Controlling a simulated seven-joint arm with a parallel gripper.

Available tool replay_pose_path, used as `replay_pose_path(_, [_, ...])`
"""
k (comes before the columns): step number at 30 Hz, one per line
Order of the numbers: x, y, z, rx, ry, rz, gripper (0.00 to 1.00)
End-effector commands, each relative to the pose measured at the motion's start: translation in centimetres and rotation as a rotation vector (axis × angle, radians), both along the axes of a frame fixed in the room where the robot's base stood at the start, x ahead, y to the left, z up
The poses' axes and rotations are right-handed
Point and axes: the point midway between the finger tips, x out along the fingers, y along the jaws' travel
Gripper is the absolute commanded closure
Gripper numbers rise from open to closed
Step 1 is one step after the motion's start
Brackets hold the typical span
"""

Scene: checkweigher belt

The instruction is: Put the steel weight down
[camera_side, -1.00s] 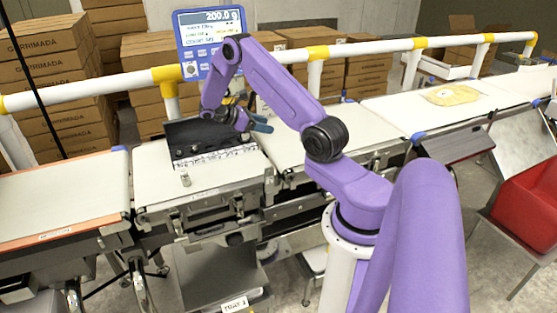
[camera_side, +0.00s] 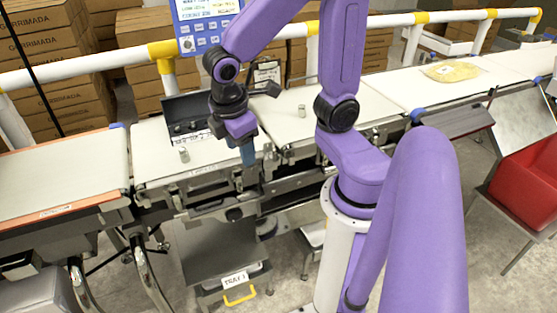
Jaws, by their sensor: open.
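A small steel weight (camera_side: 184,155) stands upright on the left weighing section (camera_side: 150,165). A second small metal cylinder (camera_side: 301,110) stands on the belt section (camera_side: 285,130) to the right, behind my gripper. An open black case (camera_side: 200,103) with several small knobs or weights in it sits at the back of the left section. My gripper (camera_side: 247,155), with blue fingertips, points down near the front right edge of that section, apart from both cylinders. It is open and nothing shows in it.
A blue display (camera_side: 205,22) is cut off at the top. A white and yellow rail (camera_side: 230,62) runs behind the belts. A yellow bag (camera_side: 450,71) lies on the right belt.

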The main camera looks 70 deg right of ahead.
Motion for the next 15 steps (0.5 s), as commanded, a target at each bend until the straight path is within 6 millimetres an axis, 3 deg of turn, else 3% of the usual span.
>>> replay_pose_path(3, [-4.2,1.5,0.5,0.104,-0.006,0.045,0.46])
replay_pose_path(6, [-6.8,2.2,0.6,0.171,0.0,0.069,0.46])
replay_pose_path(10, [-8.9,2.5,0.7,0.223,0.013,0.085,0.46])
replay_pose_path(15, [-9.7,2.6,0.7,0.242,0.018,0.09,0.46])
